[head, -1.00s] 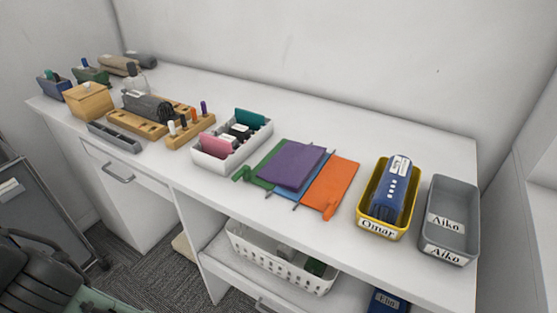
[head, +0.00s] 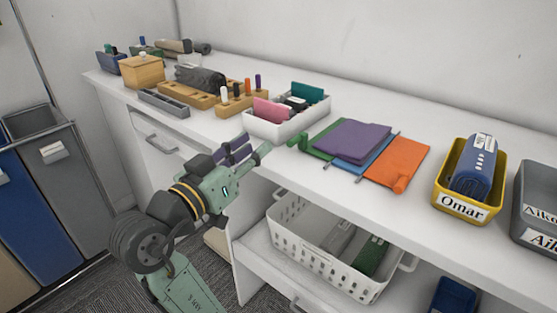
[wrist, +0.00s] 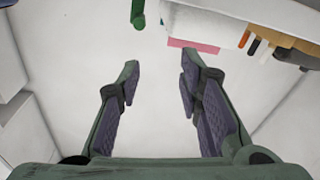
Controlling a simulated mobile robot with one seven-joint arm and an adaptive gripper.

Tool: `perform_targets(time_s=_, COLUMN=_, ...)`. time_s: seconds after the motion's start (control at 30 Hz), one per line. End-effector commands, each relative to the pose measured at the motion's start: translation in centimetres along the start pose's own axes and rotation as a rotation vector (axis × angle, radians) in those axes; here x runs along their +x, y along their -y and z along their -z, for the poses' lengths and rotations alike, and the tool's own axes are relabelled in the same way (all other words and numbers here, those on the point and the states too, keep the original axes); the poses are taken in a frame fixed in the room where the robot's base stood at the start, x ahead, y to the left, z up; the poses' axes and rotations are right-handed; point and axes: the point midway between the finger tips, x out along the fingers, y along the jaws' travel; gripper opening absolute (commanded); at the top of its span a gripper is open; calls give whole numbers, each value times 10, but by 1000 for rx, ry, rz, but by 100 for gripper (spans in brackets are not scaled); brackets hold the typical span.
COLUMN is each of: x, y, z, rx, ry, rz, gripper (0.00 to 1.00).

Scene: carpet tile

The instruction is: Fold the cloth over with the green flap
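The cloth lies on the white counter, with a purple panel (head: 352,141) on top in the middle. Its green flap (head: 318,143) sticks out on the left and ends in a green tab (head: 298,141). A blue flap (head: 372,160) shows at the front and an orange flap (head: 400,162) lies to the right with its own tab. My gripper (head: 247,151) is by the counter's front edge, left of the green tab and apart from it. In the wrist view my gripper (wrist: 162,73) is open and empty, with a green tab (wrist: 138,14) beyond the fingertips.
A white tray (head: 281,132) with a pink item stands behind my gripper. A yellow bin marked Omar (head: 460,208) holds a blue case, right of the cloth. A grey bin (head: 536,225) stands at the right edge. A white basket (head: 330,268) sits on the shelf below.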

Motion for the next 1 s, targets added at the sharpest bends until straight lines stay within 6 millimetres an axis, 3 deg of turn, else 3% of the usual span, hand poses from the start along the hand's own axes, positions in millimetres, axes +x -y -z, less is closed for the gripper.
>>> perform_targets(time_s=0.03, x=3, y=-9, z=-15, rx=-2, ry=36, rz=-44, gripper=33)
perform_targets(time_s=0.13, x=6, y=-19, z=-26, rx=-3, ry=74, rz=-89, gripper=33)
perform_targets(time_s=0.27, x=17, y=-23, z=-27, rx=-3, ry=82, rz=-99, gripper=33)
perform_targets(time_s=0.7, x=94, y=-29, z=-32, rx=-3, ry=80, rz=-95, gripper=33)
perform_targets(time_s=1.0, x=112, y=-30, z=-34, rx=-2, ry=78, rz=-92, gripper=33)
